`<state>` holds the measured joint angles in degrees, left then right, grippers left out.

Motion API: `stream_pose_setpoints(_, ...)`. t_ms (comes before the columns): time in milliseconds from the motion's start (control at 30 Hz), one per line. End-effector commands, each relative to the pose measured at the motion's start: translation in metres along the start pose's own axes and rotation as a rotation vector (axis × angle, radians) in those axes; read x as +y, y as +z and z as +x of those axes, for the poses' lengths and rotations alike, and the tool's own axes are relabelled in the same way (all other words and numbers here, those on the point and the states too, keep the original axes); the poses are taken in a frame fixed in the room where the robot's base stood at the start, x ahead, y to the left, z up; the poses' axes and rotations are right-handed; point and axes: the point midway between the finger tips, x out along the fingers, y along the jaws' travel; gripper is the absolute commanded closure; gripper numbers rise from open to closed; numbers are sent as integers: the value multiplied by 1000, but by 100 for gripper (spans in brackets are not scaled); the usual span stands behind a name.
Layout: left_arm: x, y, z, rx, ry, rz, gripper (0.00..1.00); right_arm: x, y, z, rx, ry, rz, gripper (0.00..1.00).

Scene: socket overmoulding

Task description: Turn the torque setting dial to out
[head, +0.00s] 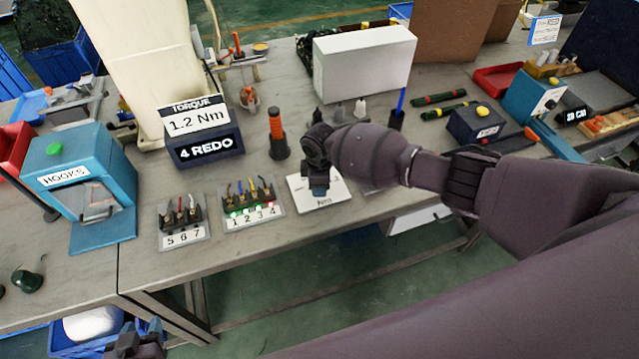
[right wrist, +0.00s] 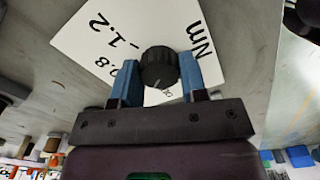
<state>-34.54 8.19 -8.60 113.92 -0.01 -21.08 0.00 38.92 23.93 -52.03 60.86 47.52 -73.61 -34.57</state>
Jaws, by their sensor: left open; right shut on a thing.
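The torque dial is a black ribbed knob (right wrist: 158,64) on a white plate (right wrist: 95,40) printed with "Nm", "1.2", a partly hidden "0.8" and a small label by the knob, partly covered. I cannot tell clearly where the dial points. My right gripper (right wrist: 160,72) has its blue fingers shut on either side of the knob. In the head view the right gripper (head: 318,190) is over the plate (head: 335,190) and hides the knob. A display (head: 203,135) reads "TORQUE 1.2 Nm" and "4 REDO". My left gripper (head: 136,342) is open and empty, low at the left, below the table edge.
Terminal blocks numbered 1 to 4 (head: 250,205), with green lights and a red one at 4, and 5 to 7 (head: 182,222) sit left of the plate. An orange-handled driver (head: 277,133) stands behind. A teal hooks box (head: 85,185) is at left, a white box (head: 365,62) at the back.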

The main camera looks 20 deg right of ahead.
Motion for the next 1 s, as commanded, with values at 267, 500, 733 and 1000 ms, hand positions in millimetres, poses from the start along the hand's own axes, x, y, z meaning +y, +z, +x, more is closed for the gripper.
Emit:
stream_pose_setpoints(267,1,0,4,6,1,1,57,-1,1,2,-2,-5,-253,84)
stream_pose_setpoints(500,1,3,6,6,1,1,57,-1,1,2,-2,-4,-426,84)
stream_pose_setpoints(733,1,6,6,3,1,1,57,-1,1,2,-3,-3,-529,84)
stream_pose_setpoints(1000,1,11,4,-5,0,-1,57,-1,1,1,-2,-3,-575,84)
